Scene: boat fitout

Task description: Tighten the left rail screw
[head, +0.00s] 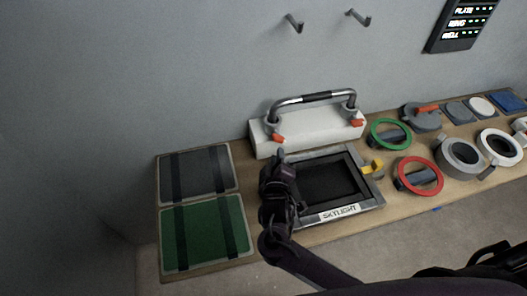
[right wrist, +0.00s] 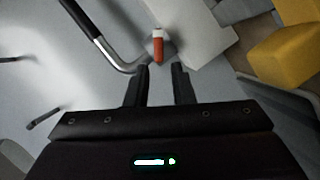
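My right gripper (head: 279,158) is just in front of the left screw, over the left edge of the skylight frame. In the right wrist view the gripper (right wrist: 160,72) is open and empty. The orange screw (right wrist: 158,50) shows just beyond and between its fingertips, apparently apart from them. My left gripper is not in view.
The skylight frame (head: 356,205) lies close by, with a yellow latch (head: 373,167). Green (head: 203,232) and grey (head: 196,171) strapped panels lie left. Green (head: 390,134) and red (head: 418,175) rings stand right. Hooks (head: 294,22) and a display (head: 464,22) are on the wall.

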